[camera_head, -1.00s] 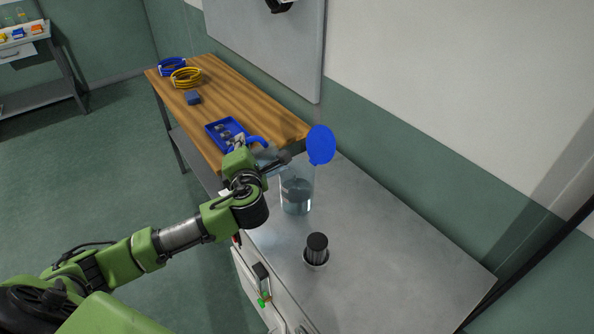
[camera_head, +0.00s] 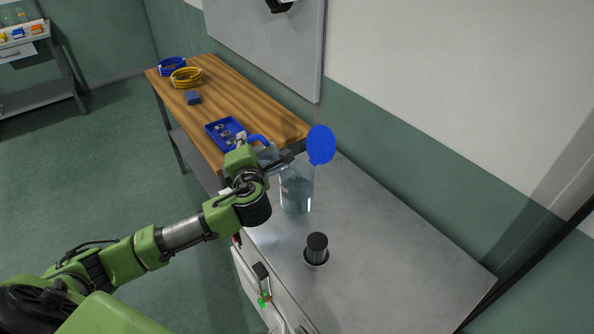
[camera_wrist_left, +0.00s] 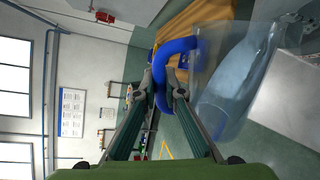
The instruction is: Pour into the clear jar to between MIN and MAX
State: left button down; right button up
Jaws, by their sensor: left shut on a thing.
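My left gripper (camera_head: 250,150) is shut on the blue handle (camera_head: 258,140) of a clear jug (camera_head: 268,155). The jug is tipped sideways toward the clear jar (camera_head: 297,198), its front end at the jar's mouth. In the left wrist view, the fingers (camera_wrist_left: 160,92) grip the lower end of the blue handle (camera_wrist_left: 183,46), with the clear jug (camera_wrist_left: 215,75) to the right. The jar stands upright on the metal top and holds bluish liquid. Its MIN and MAX marks are too small to read. A round blue lid (camera_head: 321,145) stands up above the jar's mouth.
A black cylinder in a round holder (camera_head: 316,250) stands on the metal top (camera_head: 390,255) in front of the jar. The right side of that top is clear. A blue tray (camera_head: 213,138) and yellow coil (camera_head: 186,77) lie on the wooden bench (camera_head: 230,95) behind.

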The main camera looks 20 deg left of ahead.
aim_at(254, 136)
pick_arm(q)
jog(key=shift+w+d+r, duration=0.2)
jog(key=shift+r, duration=0.15)
dwell(0.7)
jog(key=shift+w+d+r+m+g+p, duration=0.35)
jog(key=shift+w+d+m+p, duration=0.4)
jog(key=shift+p, duration=1.6)
jog(key=shift+s, duration=0.1)
jog(key=f+b, duration=0.1)
jog(key=b, duration=0.2)
jog(key=s+a+f+n+b, duration=0.1)
jog(key=b, duration=0.2)
jog(key=shift+s+a+f, duration=0.1)
jog(key=shift+s+a, duration=0.15)
jog(key=shift+a, duration=0.05)
jog(key=shift+s+a+f+n+p, duration=0.3)
jog(key=shift+s+a+n+p, duration=0.1)
jog(key=shift+a+n, duration=0.15)
jog(key=shift+s+a+f+n+t+b, duration=0.35)
jog(key=shift+f+n, duration=0.1)
jog(key=shift+f, duration=0.1)
jog(key=shift+s+a+f+n+t+b, duration=0.2)
jog(key=shift+a+f+n+b, duration=0.1)
jog(key=shift+f+n, duration=0.2)
jog(key=shift+r, duration=0.15)
jog(key=shift+s+a+f+n+h, duration=0.2)
jog(key=shift+a+f+n+h, duration=0.1)
jog(key=shift+n, duration=0.25)
jog(key=shift+s+a, duration=0.1)
jog(key=shift+s, duration=0.05)
